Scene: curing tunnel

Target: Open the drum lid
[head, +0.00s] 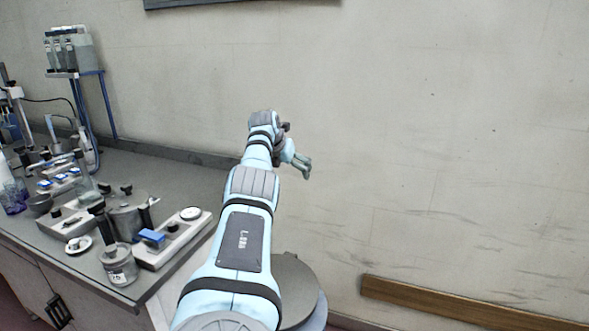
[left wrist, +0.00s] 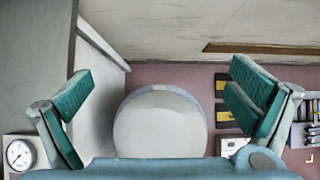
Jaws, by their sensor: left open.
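The drum (head: 319,314) is a blue round body at the lower middle of the head view, partly hidden behind my left arm. Its grey round lid (head: 298,288) lies flat on top. In the left wrist view the pale lid (left wrist: 160,128) sits low in the middle, with a bluish rim and a small light tab at its far edge. My left gripper (head: 304,165) is held out well beyond and above the drum, by the wall. In the left wrist view its green fingers (left wrist: 162,75) are spread wide with nothing between them. My right gripper is out of view.
A lab bench (head: 195,180) on the left holds several instruments and a glass jar (head: 119,264) near its front edge. A wooden rail (head: 470,305) runs low along the wall. A dial gauge (left wrist: 19,154) shows at the lower left of the wrist view. Space right of the arm is clear.

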